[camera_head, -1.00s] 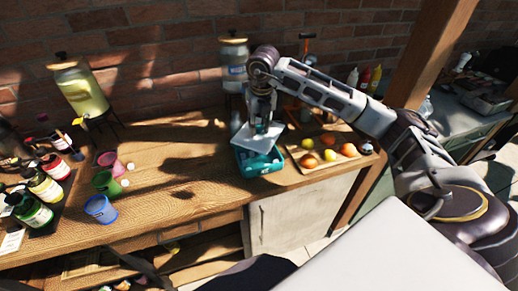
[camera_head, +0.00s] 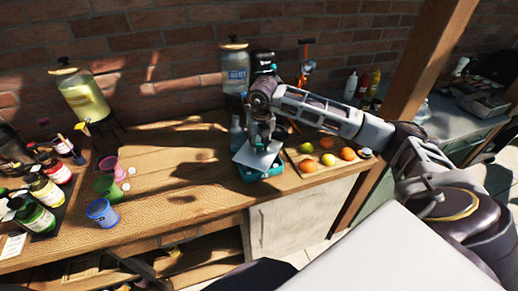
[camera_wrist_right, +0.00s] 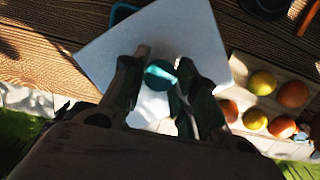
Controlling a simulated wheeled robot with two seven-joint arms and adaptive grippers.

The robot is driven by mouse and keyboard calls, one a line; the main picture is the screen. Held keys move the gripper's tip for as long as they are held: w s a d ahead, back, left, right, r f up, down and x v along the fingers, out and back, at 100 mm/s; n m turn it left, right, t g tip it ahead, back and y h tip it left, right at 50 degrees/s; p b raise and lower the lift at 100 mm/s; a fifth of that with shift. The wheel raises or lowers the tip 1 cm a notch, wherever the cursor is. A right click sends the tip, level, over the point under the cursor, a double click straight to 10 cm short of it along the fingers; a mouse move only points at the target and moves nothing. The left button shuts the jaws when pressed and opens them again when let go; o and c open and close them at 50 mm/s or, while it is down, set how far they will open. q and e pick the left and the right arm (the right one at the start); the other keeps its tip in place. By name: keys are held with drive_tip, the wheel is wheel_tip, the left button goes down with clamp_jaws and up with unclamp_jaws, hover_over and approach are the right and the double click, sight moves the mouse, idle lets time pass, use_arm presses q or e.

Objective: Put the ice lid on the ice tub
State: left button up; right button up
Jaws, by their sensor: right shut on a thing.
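The ice lid (camera_head: 256,155) is a pale, flat square plate with a round teal knob (camera_wrist_right: 160,74). My right gripper (camera_head: 264,140) is shut on this knob and holds the lid roughly flat. The teal ice tub (camera_head: 264,174) stands on the wooden table near its front edge. The lid is over the tub and hides most of its opening; its corners look turned relative to the tub. I cannot tell whether lid and rim touch. In the right wrist view the lid (camera_wrist_right: 110,55) hides nearly all of the tub, with a teal bit (camera_wrist_right: 122,12) behind it. My left gripper is not in view.
A wooden board (camera_head: 312,166) with oranges and lemons lies close to the right of the tub. A glass jar (camera_head: 236,70) and bottles stand behind. Colored cups (camera_head: 102,211) and bottles (camera_head: 36,216) are at the left. The table's middle is clear.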

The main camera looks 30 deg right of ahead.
sight(259, 146)
drive_tip(key=shift+f, duration=1.35)
drive_tip(key=shift+f, duration=0.2)
drive_tip(key=o, duration=1.1)
drive_tip(key=shift+c, duration=0.2)
drive_tip(key=shift+r+p, duration=0.25)
drive_tip(key=shift+p, duration=0.05)
drive_tip(key=shift+r, duration=0.3)
wheel_tip(259, 146, up, 11)
drive_tip(key=s+b, duration=0.1)
drive_tip(key=b, duration=0.1)
drive_tip(key=shift+s+a, duration=0.25)
drive_tip(key=shift+s, duration=0.1)
